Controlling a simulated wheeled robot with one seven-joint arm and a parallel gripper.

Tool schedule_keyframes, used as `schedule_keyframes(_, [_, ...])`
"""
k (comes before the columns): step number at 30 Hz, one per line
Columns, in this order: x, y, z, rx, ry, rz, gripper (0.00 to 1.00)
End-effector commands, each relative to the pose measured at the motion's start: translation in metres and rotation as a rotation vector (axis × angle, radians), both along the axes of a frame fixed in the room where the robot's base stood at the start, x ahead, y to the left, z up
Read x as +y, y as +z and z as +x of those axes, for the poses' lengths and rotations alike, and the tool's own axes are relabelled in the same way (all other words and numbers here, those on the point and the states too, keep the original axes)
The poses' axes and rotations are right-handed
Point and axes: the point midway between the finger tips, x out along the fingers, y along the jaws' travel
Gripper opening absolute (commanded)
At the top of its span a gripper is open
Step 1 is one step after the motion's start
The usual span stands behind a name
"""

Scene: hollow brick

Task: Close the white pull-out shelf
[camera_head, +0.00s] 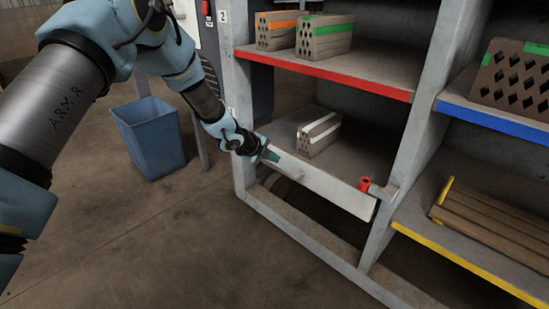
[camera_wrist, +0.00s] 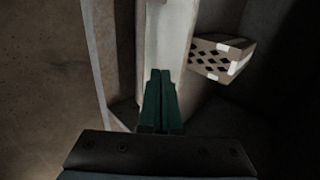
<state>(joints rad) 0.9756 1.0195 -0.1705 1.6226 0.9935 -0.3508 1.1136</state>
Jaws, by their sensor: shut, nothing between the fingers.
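The white pull-out shelf (camera_head: 325,186) shows in the head view as a white front edge on the lower left level of the rack. A hollow brick with a white stripe (camera_head: 319,134) sits on it. My gripper (camera_head: 272,156) is shut and empty, at the left end of the white front edge. In the wrist view my gripper's green fingers (camera_wrist: 161,90) are together, in front of the white edge (camera_wrist: 166,45); I cannot tell whether they touch it. The striped brick also shows in the wrist view (camera_wrist: 222,58), right of the fingers.
A small red cylinder (camera_head: 364,184) stands at the shelf's right end. Above is a red-edged shelf (camera_head: 340,75) with two bricks. To the right are a blue-edged shelf (camera_head: 497,117) and a yellow-edged shelf (camera_head: 470,262) with bricks. A blue bin (camera_head: 149,137) stands on the floor at left.

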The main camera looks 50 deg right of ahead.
Motion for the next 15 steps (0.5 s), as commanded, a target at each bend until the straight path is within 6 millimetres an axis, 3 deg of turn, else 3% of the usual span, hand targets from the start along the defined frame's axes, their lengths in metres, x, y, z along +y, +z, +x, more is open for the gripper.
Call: schedule_keyframes(15, [0.054,0.05,0.005,-0.002,0.004,0.002,0.0])
